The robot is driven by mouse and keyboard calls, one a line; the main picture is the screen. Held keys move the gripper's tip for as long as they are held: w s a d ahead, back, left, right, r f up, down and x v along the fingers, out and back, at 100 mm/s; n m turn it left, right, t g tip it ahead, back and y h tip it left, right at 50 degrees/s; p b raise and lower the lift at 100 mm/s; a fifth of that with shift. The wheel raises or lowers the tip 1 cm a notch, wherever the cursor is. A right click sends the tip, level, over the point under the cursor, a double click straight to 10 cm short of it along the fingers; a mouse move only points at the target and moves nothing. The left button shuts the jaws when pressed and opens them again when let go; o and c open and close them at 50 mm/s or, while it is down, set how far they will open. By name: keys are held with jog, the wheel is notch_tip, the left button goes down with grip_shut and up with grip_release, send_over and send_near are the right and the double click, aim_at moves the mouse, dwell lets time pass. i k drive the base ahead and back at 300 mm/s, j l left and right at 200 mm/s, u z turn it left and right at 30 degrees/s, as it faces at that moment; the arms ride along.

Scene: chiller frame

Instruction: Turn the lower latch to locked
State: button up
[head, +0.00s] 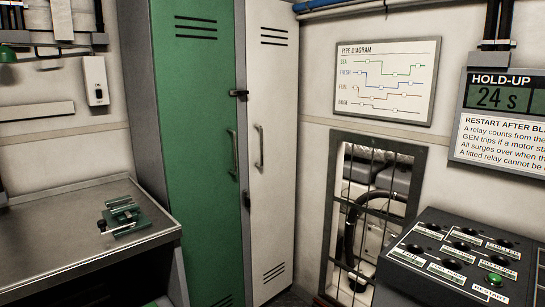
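A tall locker stands left of centre in the head view, with a green door (195,160) and a white door (268,150). On the seam between the doors, an upper latch (238,93) shows as a dark bar lying roughly level. A lower latch (246,199) shows as a small dark piece on the same seam, below the door handles. It looks more upright than the upper one, but it is too small to tell its exact setting. Both doors look closed. My gripper is not in view.
A metal bench (75,235) with a small green clamp-like device (122,216) stands at the left. A barred opening (372,215) is in the wall right of the locker. A switch console (460,260) fills the lower right. The locker front looks unobstructed.

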aim_at(246, 200)
jog(key=i+j+z, duration=0.15)
jog(key=i, duration=0.4)
jog(key=i+j+z, duration=0.15)
jog(key=i, duration=0.4)
